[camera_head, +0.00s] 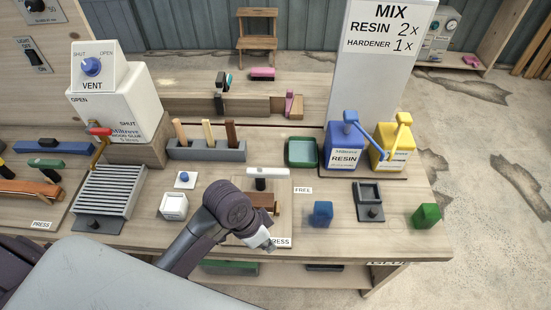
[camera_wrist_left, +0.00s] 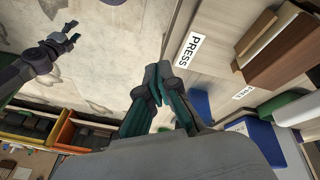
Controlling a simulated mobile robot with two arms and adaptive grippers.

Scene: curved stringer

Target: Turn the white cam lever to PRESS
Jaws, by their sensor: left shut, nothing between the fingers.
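The white cam lever (camera_head: 268,172) lies crosswise at the back of a small wooden press board on the table, on a dark pivot, close to the FREE label (camera_head: 303,190). The PRESS label (camera_head: 282,241) is at the board's front edge and also shows in the left wrist view (camera_wrist_left: 190,50). Brown wooden blocks (camera_head: 262,202) sit between, partly hidden by my left arm. My left gripper (camera_head: 268,245) is shut and empty at the front edge near PRESS, apart from the lever; its fingers (camera_wrist_left: 158,80) show in the wrist view. My right gripper (camera_wrist_left: 72,32) looks open, away from the table.
A blue block (camera_head: 322,213), a grey holder (camera_head: 369,200) and a green block (camera_head: 426,215) stand to the right. Blue resin (camera_head: 344,145) and yellow hardener (camera_head: 391,146) dispensers stand behind. A white block (camera_head: 174,205) is left of my arm. A lower shelf runs beneath the tabletop.

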